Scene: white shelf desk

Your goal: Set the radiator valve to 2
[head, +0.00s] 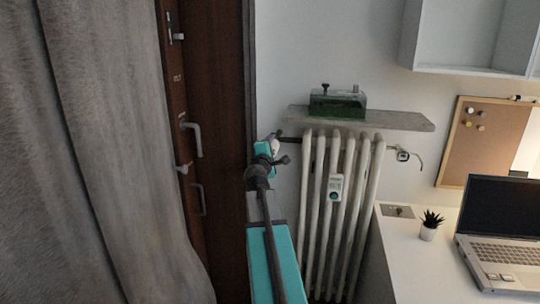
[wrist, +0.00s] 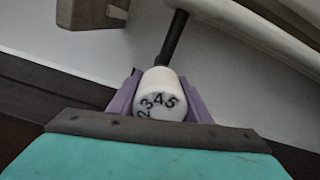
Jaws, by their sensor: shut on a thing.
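The radiator valve is a white knob (wrist: 160,84) on a dark pipe, in the middle of the wrist view. I cannot make out a pointer mark. My gripper (wrist: 159,92) is shut on the knob, with one purple finger on each side. In the head view my gripper (head: 268,150) is at the upper left of the white radiator (head: 308,215), and a bit of the knob (head: 275,146) shows there.
A stone shelf (head: 400,120) with a green box (head: 338,103) sits above the radiator. A small white device (head: 335,187) is on its ribs. A dark wooden door (head: 215,100) and grey curtain (head: 100,150) are left. A white desk (head: 400,250) with a laptop (head: 500,225) is right.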

